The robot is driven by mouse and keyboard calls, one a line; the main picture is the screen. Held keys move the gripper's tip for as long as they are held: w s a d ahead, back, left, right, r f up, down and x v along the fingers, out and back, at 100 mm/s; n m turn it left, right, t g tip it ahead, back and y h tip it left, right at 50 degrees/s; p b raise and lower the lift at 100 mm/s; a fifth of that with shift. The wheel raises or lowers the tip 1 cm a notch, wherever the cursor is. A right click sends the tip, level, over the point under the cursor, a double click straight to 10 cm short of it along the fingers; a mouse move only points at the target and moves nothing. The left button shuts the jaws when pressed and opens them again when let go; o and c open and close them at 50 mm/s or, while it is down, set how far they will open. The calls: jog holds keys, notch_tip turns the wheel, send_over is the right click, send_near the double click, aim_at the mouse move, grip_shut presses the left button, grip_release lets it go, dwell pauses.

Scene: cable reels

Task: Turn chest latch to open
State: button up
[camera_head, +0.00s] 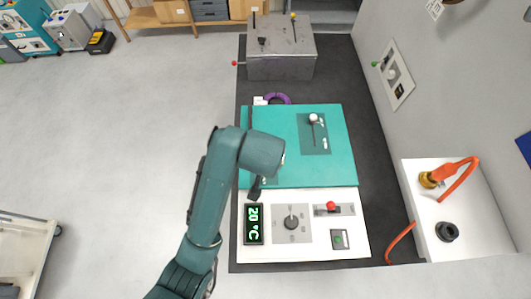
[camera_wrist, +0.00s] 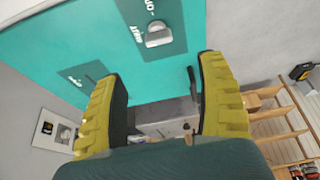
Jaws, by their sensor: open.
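A grey metal chest (camera_head: 280,66) stands at the far end of the dark mat in the head view. Small fittings show on its top, and a red-tipped lever (camera_head: 235,63) sticks out at its left. I cannot tell which part is the latch. In the wrist view, part of a grey box-like body (camera_wrist: 165,112) shows beyond the teal panel, between my fingers, possibly the chest. My gripper (camera_head: 268,175) is over the near left part of the teal panel, well short of the chest. Its yellow-padded fingers (camera_wrist: 162,95) are apart with nothing held between them.
The teal panel (camera_head: 275,130) carries a white-knobbed lever (camera_head: 314,119). A white control panel (camera_head: 265,198) with a dial, red-knobbed slider and temperature display lies nearer. A purple ring (camera_head: 278,98) lies between panel and chest. A grey wall (camera_head: 440,90) bounds the right; open floor (camera_head: 130,120) lies left.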

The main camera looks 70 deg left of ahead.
jog(key=x, duration=1.2)
jog(key=shift+w+a, duration=0.1)
jog(key=c, duration=1.2)
